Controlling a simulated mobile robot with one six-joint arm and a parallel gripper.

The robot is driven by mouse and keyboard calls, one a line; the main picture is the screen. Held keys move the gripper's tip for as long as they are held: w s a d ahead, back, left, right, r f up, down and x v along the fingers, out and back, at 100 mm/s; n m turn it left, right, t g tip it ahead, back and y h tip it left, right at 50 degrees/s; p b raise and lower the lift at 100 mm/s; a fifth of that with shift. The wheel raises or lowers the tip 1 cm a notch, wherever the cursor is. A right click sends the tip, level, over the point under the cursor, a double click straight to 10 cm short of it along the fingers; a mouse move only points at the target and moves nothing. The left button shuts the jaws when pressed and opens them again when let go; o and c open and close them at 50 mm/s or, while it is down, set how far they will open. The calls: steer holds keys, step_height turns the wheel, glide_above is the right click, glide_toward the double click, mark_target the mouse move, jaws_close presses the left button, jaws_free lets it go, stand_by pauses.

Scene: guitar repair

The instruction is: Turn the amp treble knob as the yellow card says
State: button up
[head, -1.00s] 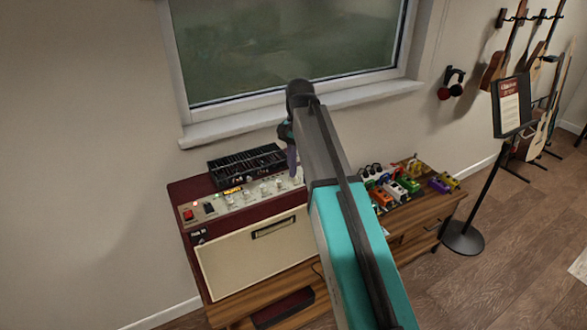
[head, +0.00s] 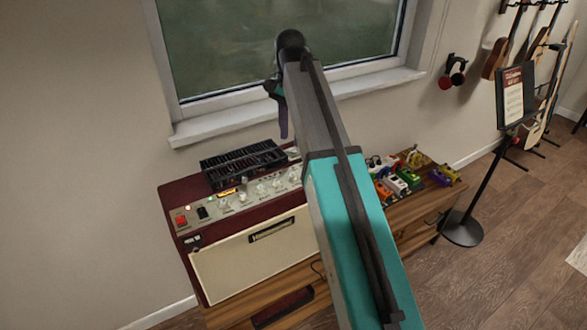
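The amp (head: 255,258) has a dark red case and a cream front, and it stands on a wooden cabinet at the left. Its top panel carries a row of pale knobs (head: 261,188), a red switch (head: 181,221) and a black switch. The knob labels are too small to read, so I cannot tell which is treble. A small yellow patch (head: 228,192) shows on the panel behind the knobs; it may be the yellow card, and its text is unreadable. My gripper (head: 283,122) hangs above the panel's right part, apart from it; its fingers are too small to judge.
A black slatted unit (head: 243,164) lies on the amp's rear top. Several coloured pedals (head: 405,178) sit on the wooden cabinet (head: 428,208) at right. A window sill (head: 240,122) runs behind. A music stand (head: 514,100) and guitars are further right.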

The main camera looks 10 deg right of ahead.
mark_target(292, 175)
steer(key=shift+w+d+f, duration=0.1)
steer(key=shift+d+f, duration=0.05)
steer(key=shift+f, duration=0.05)
steer(key=shift+f+p, duration=2.05)
steer(key=shift+f, duration=4.7)
jaws_close()
steer(key=shift+a, duration=0.25)
steer(key=shift+d, duration=0.25)
